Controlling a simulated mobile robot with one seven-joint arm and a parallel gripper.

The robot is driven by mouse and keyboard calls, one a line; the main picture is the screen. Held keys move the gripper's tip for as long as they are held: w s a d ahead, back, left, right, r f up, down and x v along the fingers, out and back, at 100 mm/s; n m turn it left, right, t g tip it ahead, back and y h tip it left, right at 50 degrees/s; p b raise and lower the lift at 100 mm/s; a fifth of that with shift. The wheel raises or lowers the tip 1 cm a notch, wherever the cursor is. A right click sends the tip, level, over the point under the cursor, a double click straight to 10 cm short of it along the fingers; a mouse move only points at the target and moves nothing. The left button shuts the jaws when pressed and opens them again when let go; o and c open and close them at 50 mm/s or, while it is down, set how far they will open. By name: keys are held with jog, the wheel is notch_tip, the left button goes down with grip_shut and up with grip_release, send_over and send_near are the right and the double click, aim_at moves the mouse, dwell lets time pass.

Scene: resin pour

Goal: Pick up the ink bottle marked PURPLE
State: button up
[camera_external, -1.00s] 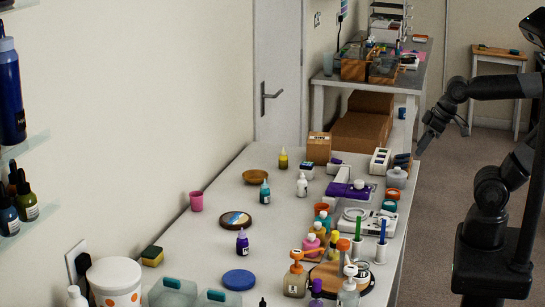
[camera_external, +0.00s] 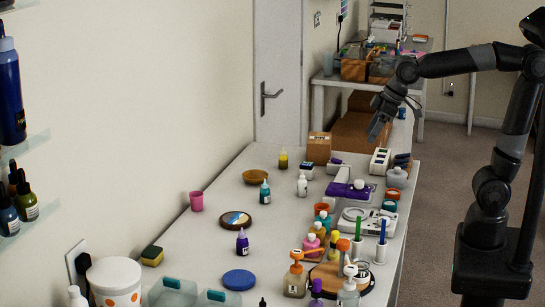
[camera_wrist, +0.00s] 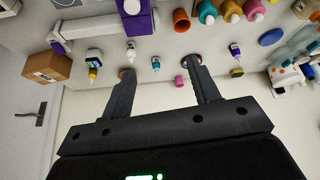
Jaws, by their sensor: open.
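The small purple ink bottle (camera_external: 242,242) with a dark pointed cap and a white label stands upright on the workbench, in front of the round coaster. It also shows in the wrist view (camera_wrist: 235,51), right of the fingers; its label is too small to read. My gripper (camera_external: 375,130) is open and empty, high above the far right part of the bench and well away from the bottle. In the wrist view, the two fingers of my gripper (camera_wrist: 160,75) are spread apart with nothing between them close by.
Near the bottle are the coaster (camera_external: 236,219), a blue disc (camera_external: 239,280), a pink cup (camera_external: 196,201) and a teal bottle (camera_external: 264,193). Pump bottles (camera_external: 294,277) and a purple-armed device (camera_external: 346,190) crowd the right side. Bare bench lies around the bottle.

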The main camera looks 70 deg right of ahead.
jog(key=w+a+n, duration=0.1)
jog(key=w+a, duration=0.6)
jog(key=w, duration=0.2)
jog(key=n+g+y, duration=0.2)
jog(key=n, duration=0.2)
send_near(243, 237)
jog(key=d, duration=0.2)
jog(key=x, duration=0.6)
jog(key=shift+s, duration=0.35)
jog(key=x, duration=0.5)
jog(key=shift+w+a+f, duration=0.15)
jog(key=shift+w+a, duration=0.15)
jog(key=shift+w, duration=0.15)
jog(key=c, duration=1.1)
